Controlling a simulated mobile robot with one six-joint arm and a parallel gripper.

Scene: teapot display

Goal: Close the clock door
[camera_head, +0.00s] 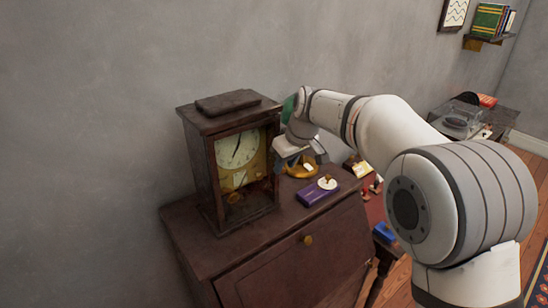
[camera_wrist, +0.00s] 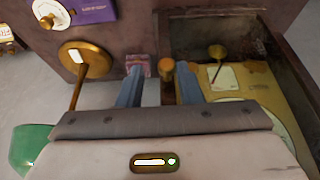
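The dark wooden clock (camera_head: 202,165) stands upright on a wooden cabinet, with its pale dial, brass backplate and pendulum showing. In the wrist view the clock's dark frame (camera_wrist: 285,70) and brass interior (camera_wrist: 265,75) fill the right side. My gripper (camera_head: 292,160) is just right of the clock's front. In the wrist view its two fingers (camera_wrist: 160,75) are apart, with a small brass knob (camera_wrist: 167,88) showing between them; I cannot tell whether they touch it. The door panel itself is not clearly distinguishable, so its angle cannot be told.
The cabinet (camera_head: 235,255) has a brass knob on its sloping front. A purple box (camera_head: 318,194) and a brass object (camera_head: 302,170) stand on its top right of the clock, close to my gripper. A grey wall is behind. A table and shelf are far right.

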